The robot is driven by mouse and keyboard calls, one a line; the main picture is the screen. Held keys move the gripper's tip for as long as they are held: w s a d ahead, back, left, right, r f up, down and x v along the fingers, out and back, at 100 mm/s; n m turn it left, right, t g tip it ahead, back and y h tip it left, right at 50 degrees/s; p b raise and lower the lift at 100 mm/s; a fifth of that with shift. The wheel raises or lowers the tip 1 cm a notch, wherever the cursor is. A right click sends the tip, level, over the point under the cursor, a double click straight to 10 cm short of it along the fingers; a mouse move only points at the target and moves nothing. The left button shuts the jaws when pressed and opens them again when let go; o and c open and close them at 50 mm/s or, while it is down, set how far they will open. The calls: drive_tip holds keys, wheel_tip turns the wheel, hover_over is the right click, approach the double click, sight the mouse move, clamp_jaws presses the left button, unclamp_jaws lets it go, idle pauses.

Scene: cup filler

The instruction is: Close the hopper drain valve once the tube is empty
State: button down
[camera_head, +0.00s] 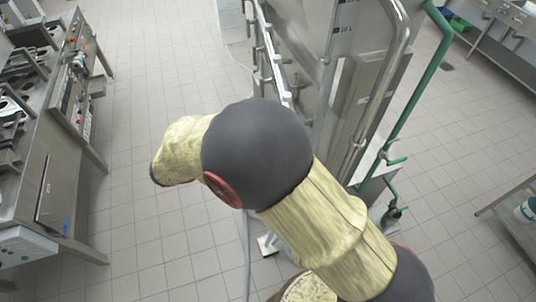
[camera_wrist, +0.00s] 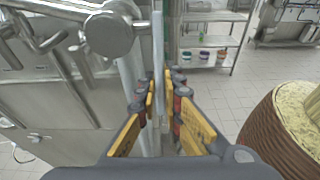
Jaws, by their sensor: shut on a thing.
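In the wrist view my gripper (camera_wrist: 162,88) has its two yellow-and-black fingers closed in on a thin upright metal bar (camera_wrist: 158,40), which looks like the valve lever. The bar runs down between the fingers. A round metal valve body (camera_wrist: 109,35) with a pipe stub stands just left of the bar. In the head view the steel hopper machine (camera_head: 375,85) stands behind my arm, and a scale strip (camera_head: 342,20) shows near its top. My gripper is hidden in the head view. I cannot tell any liquid level in a tube.
A green pipe (camera_head: 428,75) runs down the machine's right side. A steel counter with controls (camera_head: 75,90) stands at the left. A shelf with small buckets (camera_wrist: 205,42) is behind in the wrist view. Tiled floor (camera_head: 150,75) between the counter and machine is clear.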

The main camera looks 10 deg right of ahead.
idle(0.3)
drive_tip(key=c, duration=2)
unclamp_jaws()
drive_tip(key=shift+o, duration=0.4)
drive_tip(key=v, duration=1.2)
drive_tip(key=shift+w, duration=0.1)
